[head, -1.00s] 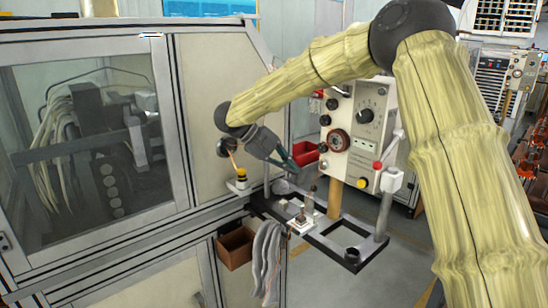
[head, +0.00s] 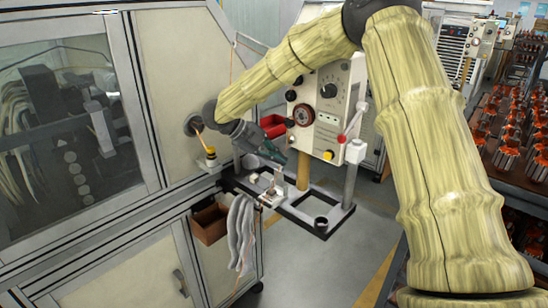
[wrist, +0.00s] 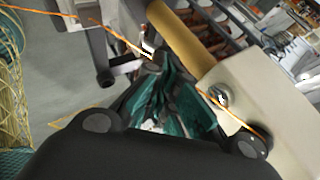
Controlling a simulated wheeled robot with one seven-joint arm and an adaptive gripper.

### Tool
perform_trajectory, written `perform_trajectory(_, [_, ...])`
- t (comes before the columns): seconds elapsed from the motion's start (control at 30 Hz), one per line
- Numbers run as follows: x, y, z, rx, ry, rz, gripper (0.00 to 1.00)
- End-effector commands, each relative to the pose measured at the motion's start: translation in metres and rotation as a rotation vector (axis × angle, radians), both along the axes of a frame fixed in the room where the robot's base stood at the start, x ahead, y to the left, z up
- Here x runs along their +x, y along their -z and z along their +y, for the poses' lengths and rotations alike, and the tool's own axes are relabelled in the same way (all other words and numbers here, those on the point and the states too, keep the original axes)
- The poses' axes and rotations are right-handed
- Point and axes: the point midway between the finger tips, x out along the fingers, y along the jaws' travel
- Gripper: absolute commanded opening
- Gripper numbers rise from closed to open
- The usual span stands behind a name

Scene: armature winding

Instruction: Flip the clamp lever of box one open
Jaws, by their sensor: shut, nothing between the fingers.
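My gripper (head: 280,157) is shut and empty, with green finger pads, just above a small clamp fixture (head: 272,192) on the dark frame. The fixture has a pale base and a short upright part. I cannot tell which part is the clamp lever of box one, or whether it is open. In the wrist view my gripper (wrist: 155,72) points toward a small white part (wrist: 147,48) near its tips; whether they touch is unclear.
The dark frame (head: 325,222) juts from a large cabinet (head: 165,60) with a window. A tan post (head: 304,170) stands behind the fixture. A brown bin (head: 210,222) and grey cloths (head: 241,232) hang below. An orange wire (wrist: 115,32) crosses the wrist view. Racked coils (head: 505,135) stand right.

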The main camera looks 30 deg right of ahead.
Motion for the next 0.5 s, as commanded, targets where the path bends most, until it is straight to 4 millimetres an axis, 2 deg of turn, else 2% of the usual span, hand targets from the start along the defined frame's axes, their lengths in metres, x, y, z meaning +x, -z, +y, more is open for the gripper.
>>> perform_trajectory(0.5, [0.008, -0.002, -0.023, 0.201, 0.003, 0.069, 0.00])
